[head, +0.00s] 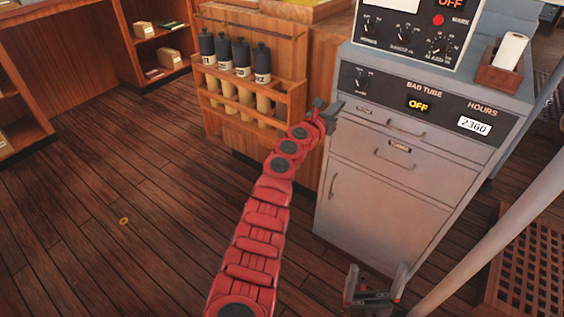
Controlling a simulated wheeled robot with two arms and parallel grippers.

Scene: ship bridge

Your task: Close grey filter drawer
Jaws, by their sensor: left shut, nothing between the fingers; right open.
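The grey cabinet (390,215) stands at the right with drawers above a door. Its upper drawer (445,139) has a dark handle, and a second drawer front (425,172) with a handle and small label lies just below. The upper front seems to stand out slightly; I cannot tell exactly how far. My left gripper (326,108), on the red arm, is shut and empty by the upper left corner of the drawers. I cannot tell whether it touches them. My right gripper (377,289) is open and empty at the bottom, in front of the cabinet's lower door.
A wooden rack (290,97) with several dark-capped bottles stands left of the cabinet. A control panel (408,30) and a wooden box with a paper roll (509,56) sit on top. A pale pole (500,245) crosses at right. The floor at left is mostly clear.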

